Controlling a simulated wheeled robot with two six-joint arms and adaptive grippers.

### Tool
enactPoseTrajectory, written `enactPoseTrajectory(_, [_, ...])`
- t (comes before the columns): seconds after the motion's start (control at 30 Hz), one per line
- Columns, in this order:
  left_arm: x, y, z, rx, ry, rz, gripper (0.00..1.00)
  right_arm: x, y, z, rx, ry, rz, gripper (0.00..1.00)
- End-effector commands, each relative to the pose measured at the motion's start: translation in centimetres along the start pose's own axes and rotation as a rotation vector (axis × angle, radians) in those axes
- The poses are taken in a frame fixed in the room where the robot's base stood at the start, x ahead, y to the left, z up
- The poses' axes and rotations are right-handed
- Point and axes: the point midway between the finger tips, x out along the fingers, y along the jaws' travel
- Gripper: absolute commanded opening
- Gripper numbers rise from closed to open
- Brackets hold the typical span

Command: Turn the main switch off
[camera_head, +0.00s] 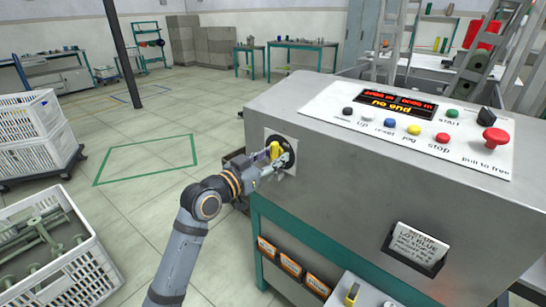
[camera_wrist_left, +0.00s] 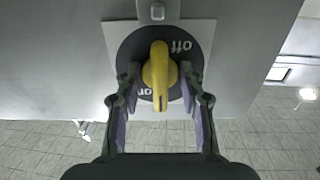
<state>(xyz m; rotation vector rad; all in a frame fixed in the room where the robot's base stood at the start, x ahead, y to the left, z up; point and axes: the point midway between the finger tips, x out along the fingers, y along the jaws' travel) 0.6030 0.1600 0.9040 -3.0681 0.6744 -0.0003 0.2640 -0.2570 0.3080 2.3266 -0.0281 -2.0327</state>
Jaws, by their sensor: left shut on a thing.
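The main switch is a yellow knob (camera_wrist_left: 159,72) on a round black dial (camera_wrist_left: 186,47) with a pale square plate. It sits on the end face of the grey machine, and the knob also shows in the head view (camera_head: 275,150). "Off" is lettered at the dial's upper right and "on" at its lower left in the wrist view. The knob's long handle stands nearly upright in that view. My left gripper (camera_wrist_left: 160,80) is shut on the knob, one finger on each side; it also shows in the head view (camera_head: 277,162). My right gripper is out of view.
The machine's sloped control panel (camera_head: 390,125) has several coloured buttons, a red mushroom button (camera_head: 496,138) and a lit red display (camera_head: 397,103). A white crate of spools (camera_head: 85,270) stands at lower left. The floor left of the machine is mostly open.

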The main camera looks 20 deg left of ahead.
Motion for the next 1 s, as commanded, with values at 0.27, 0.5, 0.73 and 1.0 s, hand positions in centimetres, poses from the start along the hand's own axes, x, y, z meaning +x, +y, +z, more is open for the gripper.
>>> enactPoseTrajectory(0.27, [0.0,0.0,-0.3,-0.098,-0.002,0.0,0.01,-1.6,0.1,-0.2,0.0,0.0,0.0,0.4])
enactPoseTrajectory(0.5, [0.0,0.0,-0.3,-0.209,-0.002,0.0,0.01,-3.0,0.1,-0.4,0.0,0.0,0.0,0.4])
enactPoseTrajectory(0.73, [0.0,0.0,-0.2,-0.309,-0.002,0.0,0.01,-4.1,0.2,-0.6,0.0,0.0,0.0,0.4])
enactPoseTrajectory(1.0, [0.0,0.0,0.0,-0.332,0.0,0.0,0.01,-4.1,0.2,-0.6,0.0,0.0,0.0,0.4])
